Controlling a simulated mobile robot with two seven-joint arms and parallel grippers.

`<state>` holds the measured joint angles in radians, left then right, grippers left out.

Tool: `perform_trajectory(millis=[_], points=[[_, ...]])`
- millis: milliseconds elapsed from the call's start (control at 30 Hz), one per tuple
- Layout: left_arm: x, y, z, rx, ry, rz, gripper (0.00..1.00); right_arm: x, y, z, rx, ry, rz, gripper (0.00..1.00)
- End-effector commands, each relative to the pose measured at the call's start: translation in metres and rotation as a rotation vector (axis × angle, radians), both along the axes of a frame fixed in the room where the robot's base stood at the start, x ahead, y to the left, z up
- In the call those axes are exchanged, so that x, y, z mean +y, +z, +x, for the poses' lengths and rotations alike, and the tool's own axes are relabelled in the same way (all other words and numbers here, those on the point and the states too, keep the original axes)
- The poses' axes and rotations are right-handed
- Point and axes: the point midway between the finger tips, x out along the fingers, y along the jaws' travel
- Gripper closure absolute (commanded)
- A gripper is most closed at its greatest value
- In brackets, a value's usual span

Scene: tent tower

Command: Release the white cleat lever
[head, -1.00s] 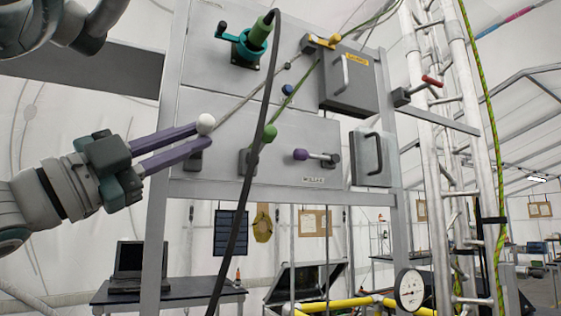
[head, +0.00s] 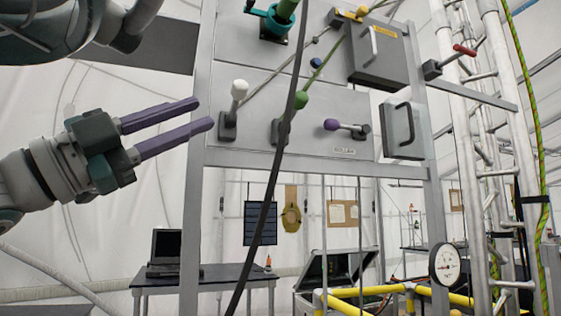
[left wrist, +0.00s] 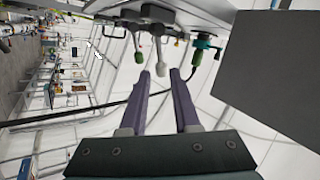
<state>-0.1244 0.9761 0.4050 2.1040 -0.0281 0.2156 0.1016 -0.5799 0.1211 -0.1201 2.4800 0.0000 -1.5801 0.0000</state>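The white cleat lever (head: 239,90) stands nearly upright on the lower grey panel, its ball knob up and its base below. A pale rope runs from its base up to the right. My left gripper (head: 205,113) has two purple fingers, apart and empty, to the left of the lever and not touching it. In the left wrist view the white knob (left wrist: 160,69) shows just beyond the gap between the fingers (left wrist: 162,78). My right gripper is not in view.
A green-knobbed lever (head: 301,99) stands right of the white one, and a purple-knobbed lever (head: 331,125) lies sideways further right. A dark hose (head: 272,180) hangs in front of the panel. A teal fitting (head: 268,23) sits above.

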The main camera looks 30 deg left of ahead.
Motion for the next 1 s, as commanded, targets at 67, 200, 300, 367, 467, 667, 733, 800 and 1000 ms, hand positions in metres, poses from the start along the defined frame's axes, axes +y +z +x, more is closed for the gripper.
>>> perform_trajectory(millis=[67,200,300,367,467,667,733,800,1000], points=[[0.005,-0.012,-0.008,0.004,0.001,-0.001,0.70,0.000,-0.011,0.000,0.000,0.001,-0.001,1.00],[0.012,-0.018,-0.021,0.001,0.000,-0.003,0.70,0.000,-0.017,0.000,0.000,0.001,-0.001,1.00],[0.014,-0.020,-0.027,0.001,-0.001,-0.001,0.70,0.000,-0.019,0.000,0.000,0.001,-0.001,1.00],[0.015,-0.021,-0.029,-0.001,-0.001,-0.001,0.70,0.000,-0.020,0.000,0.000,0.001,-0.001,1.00],[0.016,-0.021,-0.031,-0.002,-0.003,-0.001,0.70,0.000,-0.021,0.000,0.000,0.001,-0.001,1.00],[0.016,-0.020,-0.032,-0.002,-0.002,0.000,0.70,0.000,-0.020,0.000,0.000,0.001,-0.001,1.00],[0.016,-0.020,-0.032,-0.002,-0.002,0.000,0.70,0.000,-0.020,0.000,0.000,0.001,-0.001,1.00],[0.016,-0.021,-0.032,-0.002,-0.002,0.000,0.70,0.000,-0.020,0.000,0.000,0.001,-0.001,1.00],[0.017,-0.021,-0.032,-0.002,-0.001,0.000,0.70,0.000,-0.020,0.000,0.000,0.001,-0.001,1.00]])
